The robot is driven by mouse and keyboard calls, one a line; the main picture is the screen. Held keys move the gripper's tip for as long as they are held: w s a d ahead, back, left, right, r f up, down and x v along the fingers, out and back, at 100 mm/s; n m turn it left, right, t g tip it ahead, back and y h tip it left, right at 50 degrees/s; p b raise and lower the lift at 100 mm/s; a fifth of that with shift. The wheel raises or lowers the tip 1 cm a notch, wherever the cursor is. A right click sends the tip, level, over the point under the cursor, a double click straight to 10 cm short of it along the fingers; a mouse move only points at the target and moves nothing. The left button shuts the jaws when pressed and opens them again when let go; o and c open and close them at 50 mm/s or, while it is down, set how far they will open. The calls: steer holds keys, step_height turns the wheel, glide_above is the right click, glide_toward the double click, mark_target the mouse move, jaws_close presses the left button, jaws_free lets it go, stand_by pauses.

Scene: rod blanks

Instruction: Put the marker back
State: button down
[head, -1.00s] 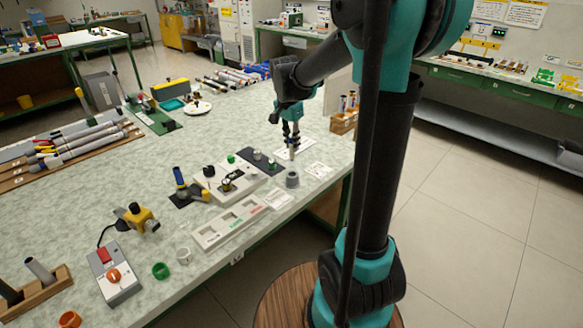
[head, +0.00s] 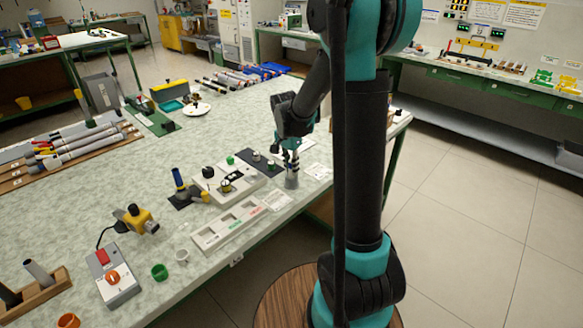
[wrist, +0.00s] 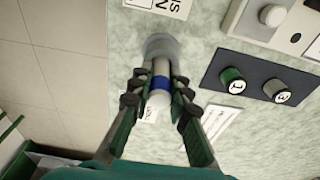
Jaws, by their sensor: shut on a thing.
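My gripper (wrist: 156,100) is shut on the marker (wrist: 160,84), a white rod with a blue band, seen in the wrist view. The marker's far end points at the grey round cup (wrist: 160,44) and overlaps its opening. I cannot tell how deep the end sits in it. In the head view my gripper (head: 290,158) is right over the grey cup (head: 291,181) near the table's right edge, and the marker is mostly hidden there.
A dark mat (wrist: 262,78) with two numbered knobs lies right of the cup in the wrist view. Printed cards (head: 317,171) lie nearby. A white three-slot tray (head: 230,228) sits in front, left of the cup. The table edge is close.

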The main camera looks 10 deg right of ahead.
steer(key=shift+f, duration=0.1)
steer(key=c, duration=1.4)
jaws_free()
steer(key=shift+c, duration=0.2)
step_height(320, 180, up, 12)
steer(key=a, duration=0.1)
steer(key=s+d+f+n+t, duration=0.1)
steer(key=s+f+n, duration=0.2)
steer(key=s, duration=0.4)
steer(key=s+d+f+n+t, duration=0.1)
steer(key=s+d+f+n, duration=0.1)
steer(key=s+f+n, duration=0.2)
steer(key=s+d+f+n+t+y, duration=0.1)
steer(key=s+d+f+n, duration=0.1)
steer(key=s+f, duration=0.4)
steer(key=s+n, duration=0.1)
steer(key=s, duration=0.4)
steer(key=shift+n, duration=0.4)
